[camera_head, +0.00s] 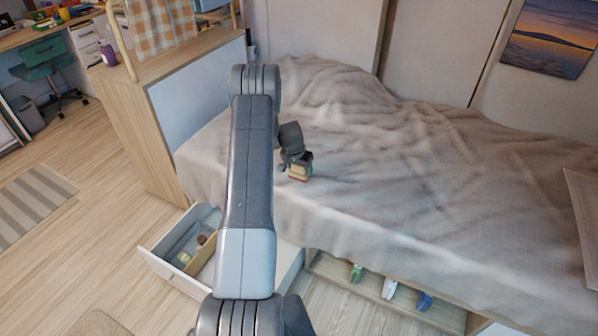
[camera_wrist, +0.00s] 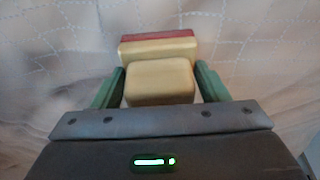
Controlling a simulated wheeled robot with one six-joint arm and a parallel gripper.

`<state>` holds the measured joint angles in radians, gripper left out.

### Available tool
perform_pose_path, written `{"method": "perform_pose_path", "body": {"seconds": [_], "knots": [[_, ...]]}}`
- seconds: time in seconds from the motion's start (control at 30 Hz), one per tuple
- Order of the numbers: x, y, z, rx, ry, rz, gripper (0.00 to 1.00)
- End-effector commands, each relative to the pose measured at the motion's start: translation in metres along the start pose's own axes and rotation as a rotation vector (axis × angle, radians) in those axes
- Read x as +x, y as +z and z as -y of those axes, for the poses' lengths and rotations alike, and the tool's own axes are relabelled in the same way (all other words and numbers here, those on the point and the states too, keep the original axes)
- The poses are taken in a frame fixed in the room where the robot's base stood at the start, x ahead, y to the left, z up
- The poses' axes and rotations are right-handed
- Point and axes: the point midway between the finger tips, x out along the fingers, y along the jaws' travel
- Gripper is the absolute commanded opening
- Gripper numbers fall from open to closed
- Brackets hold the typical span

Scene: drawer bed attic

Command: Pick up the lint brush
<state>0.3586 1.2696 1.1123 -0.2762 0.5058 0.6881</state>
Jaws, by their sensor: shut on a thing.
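The lint brush is a pale wooden block with a red strip along its far edge; it shows in the wrist view (camera_wrist: 158,50) and in the head view (camera_head: 299,173). My gripper (camera_wrist: 158,84) has its two green fingers closed on the narrower near part of the brush, one on each side. In the head view my gripper (camera_head: 296,161) is over the bed, near its front edge. I cannot tell whether the brush touches the blanket.
The bed (camera_head: 400,170) has a rumpled beige blanket. Below it, an open drawer (camera_head: 165,262) holds a few small items, and an open compartment to the right holds shoes (camera_head: 389,288). A wooden cabinet (camera_head: 140,130) stands at the bed's left end.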

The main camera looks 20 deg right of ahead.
Motion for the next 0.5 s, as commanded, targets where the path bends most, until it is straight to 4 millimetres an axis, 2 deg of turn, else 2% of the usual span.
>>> {"method": "perform_pose_path", "body": {"seconds": [0.13,0.23,0.5], "knots": [[-0.003,-0.001,0.000,0.000,0.000,-0.001,0.44],[-0.012,-0.004,0.000,0.000,-0.001,-0.002,0.44],[-0.062,-0.020,0.001,0.001,-0.002,-0.004,0.44]]}}
